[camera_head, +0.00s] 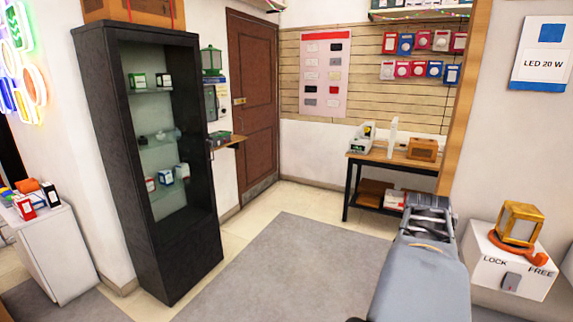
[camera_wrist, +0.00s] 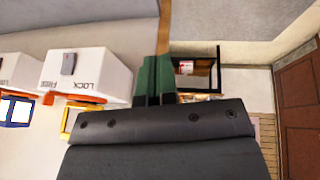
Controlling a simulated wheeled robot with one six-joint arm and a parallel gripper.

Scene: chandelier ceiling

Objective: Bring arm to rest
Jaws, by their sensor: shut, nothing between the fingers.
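My arm reaches up from the bottom right of the head view, over the floor and beside the white box. Its end is dark grey there, and the fingertips are hard to make out. In the wrist view my gripper (camera_wrist: 154,78) shows as two green fingers, side by side and shut, with nothing between them. A dark bar with bolts fills the lower middle of that view. The gripper is apart from the white box marked LOCK and FREE (camera_head: 497,272), which also shows upside down in the wrist view (camera_wrist: 98,72).
An amber lantern (camera_head: 519,223) stands on the white box, close to my arm's right. A small wooden table (camera_head: 360,157) with goods is beyond my arm. A black glass cabinet (camera_head: 196,262) stands left. The grey floor mat (camera_head: 290,265) between is clear. A brown door (camera_head: 254,80) is behind.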

